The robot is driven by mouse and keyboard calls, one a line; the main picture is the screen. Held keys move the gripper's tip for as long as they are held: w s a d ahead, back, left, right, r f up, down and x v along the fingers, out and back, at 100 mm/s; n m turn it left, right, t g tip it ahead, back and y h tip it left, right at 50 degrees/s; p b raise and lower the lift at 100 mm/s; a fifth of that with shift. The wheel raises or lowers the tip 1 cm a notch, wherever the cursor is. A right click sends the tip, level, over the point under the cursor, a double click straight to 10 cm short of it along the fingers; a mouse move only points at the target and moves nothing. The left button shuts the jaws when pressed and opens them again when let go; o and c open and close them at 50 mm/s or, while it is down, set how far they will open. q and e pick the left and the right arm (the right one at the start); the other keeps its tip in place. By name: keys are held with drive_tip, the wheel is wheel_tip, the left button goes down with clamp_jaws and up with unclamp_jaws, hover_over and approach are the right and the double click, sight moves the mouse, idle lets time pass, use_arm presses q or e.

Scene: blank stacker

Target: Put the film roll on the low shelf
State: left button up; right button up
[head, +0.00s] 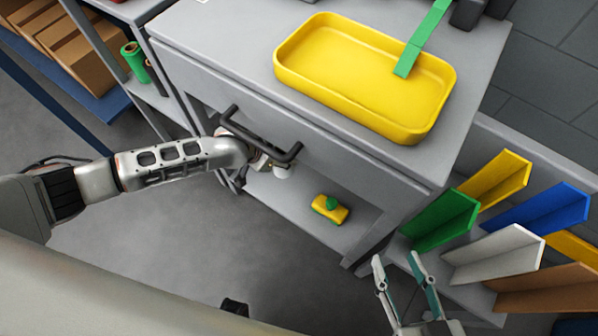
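A green roll with a brown core (131,58), which looks like the film roll, stands on a grey shelf at the upper left. The low shelf (290,207) is the grey board under the workbench. My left arm reaches in from the left to the bench front. Its gripper (268,162) is by the dark drawer handle (262,136) and mostly hidden, so its opening cannot be told. A small whitish piece shows just below the handle; I cannot tell what it is. My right gripper (398,260) is open and empty at the bottom, right of the bench.
A yellow-and-green object (330,208) lies on the low shelf. A yellow tray (300,78) with a green strip (421,42) sits on the bench top. Coloured angled dividers (497,252) stand at the right. Cardboard boxes (75,52) fill a rack at upper left. Floor at left is clear.

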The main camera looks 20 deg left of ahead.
use_arm(q)
drive_tip(key=f+b, duration=0.1)
drive_tip(key=f, duration=0.2)
drive_tip(key=f+b, duration=0.2)
drive_tip(key=f, duration=0.1)
drive_tip(key=f+b, duration=0.1)
drive_tip(key=f, duration=0.2)
drive_tip(key=shift+s+f, duration=0.25)
drive_tip(key=shift+f, duration=0.1)
drive_tip(key=shift+w+r, duration=0.25)
drive_tip(key=shift+r, duration=0.1)
drive_tip(key=shift+c, duration=0.7)
drive_tip(key=shift+f, duration=0.25)
drive_tip(key=o, duration=1.6)
drive_tip(key=shift+s, duration=0.1)
use_arm(e)
drive_tip(key=a+m, duration=0.1)
drive_tip(key=s+a+m, duration=0.1)
drive_tip(key=a+m, duration=0.1)
drive_tip(key=a+f+m+y, duration=0.1)
drive_tip(key=a, duration=0.1)
drive_tip(key=shift+s+a+f+m, duration=0.1)
drive_tip(key=shift+s+a+m, duration=0.2)
drive_tip(key=shift+s, duration=0.1)
